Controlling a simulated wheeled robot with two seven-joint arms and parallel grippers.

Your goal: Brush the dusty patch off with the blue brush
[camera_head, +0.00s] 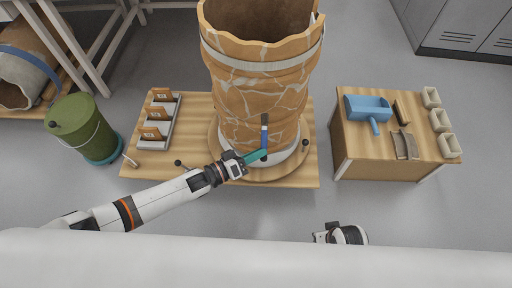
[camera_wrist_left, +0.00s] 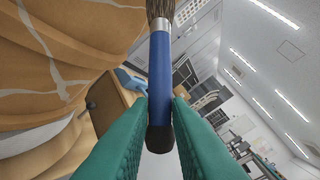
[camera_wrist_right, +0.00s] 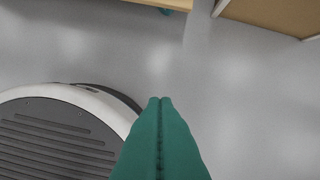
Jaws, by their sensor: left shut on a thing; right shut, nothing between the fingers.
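The blue brush (camera_head: 265,138) is upright in front of the big reassembled vessel (camera_head: 260,90), bristles up; I cannot tell whether they touch it. My left gripper (camera_head: 262,156) is shut on its handle. In the left wrist view, the blue brush (camera_wrist_left: 160,75) rises between the green fingers of my left gripper (camera_wrist_left: 160,125), with the vessel's wall (camera_wrist_left: 60,60) on the left. I cannot make out a dusty patch; pale lines and bands mark the vessel. My right gripper shows in the right wrist view (camera_wrist_right: 160,100), fingers together and empty above the floor.
The vessel stands on a round wooden turntable (camera_head: 215,150) on a low table (camera_head: 300,178). A rack with sherd cards (camera_head: 160,118) is left of it. A side table (camera_head: 350,150) at right holds a blue scoop (camera_head: 368,108) and small trays (camera_head: 440,120). A green bin (camera_head: 85,128) stands at left.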

